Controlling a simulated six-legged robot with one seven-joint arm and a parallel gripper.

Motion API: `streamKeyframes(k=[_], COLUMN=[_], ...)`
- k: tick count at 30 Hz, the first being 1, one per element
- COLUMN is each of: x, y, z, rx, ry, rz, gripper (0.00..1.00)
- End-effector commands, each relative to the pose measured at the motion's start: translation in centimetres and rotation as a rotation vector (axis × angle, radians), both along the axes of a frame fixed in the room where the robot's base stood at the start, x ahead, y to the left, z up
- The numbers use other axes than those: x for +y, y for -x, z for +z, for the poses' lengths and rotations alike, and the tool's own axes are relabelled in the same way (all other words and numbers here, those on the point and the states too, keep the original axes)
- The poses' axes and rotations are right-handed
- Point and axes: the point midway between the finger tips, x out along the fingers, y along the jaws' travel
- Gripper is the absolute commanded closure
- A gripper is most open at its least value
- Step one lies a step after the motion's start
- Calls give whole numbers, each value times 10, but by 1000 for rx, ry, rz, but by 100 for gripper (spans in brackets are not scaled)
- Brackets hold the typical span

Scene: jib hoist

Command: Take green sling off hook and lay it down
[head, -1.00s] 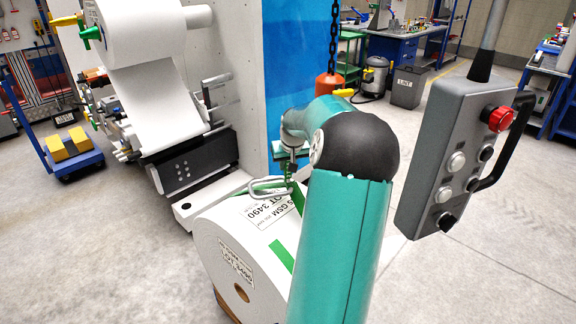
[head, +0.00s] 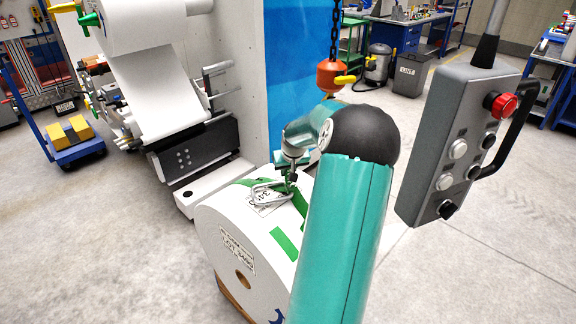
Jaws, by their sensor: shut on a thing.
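The green sling shows as a strap over the white roll (head: 222,262), with a green band (head: 285,243) on the roll's near face. A grey metal link (head: 268,191) at the sling's end lies over the printed label on top of the roll. My gripper (head: 290,180) is above the roll top, partly hidden by my teal arm, and is shut on the green sling (head: 297,199) beside the link. The orange hook block (head: 330,74) with a yellow part hangs on a black chain behind my arm, apart from the link. Its hook is hidden behind my arm.
A grey pendant control (head: 452,150) with a red button hangs close at the right. A machine with a paper web (head: 165,90) stands behind the roll at the left. A blue cart (head: 75,148) with yellow blocks is at the far left. The floor at right is clear.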

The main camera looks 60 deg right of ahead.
Motion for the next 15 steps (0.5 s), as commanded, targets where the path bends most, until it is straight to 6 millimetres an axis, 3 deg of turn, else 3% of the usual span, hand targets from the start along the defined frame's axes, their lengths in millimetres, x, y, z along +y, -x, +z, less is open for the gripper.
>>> streamKeyframes(k=[11,12,15], x=[0,0,0], y=[-1,-1,-1], z=[-3,-3,-3], rx=[-1,-1,-1], ry=[2,2,2], rz=[1,1,1], gripper=[100,76,57])
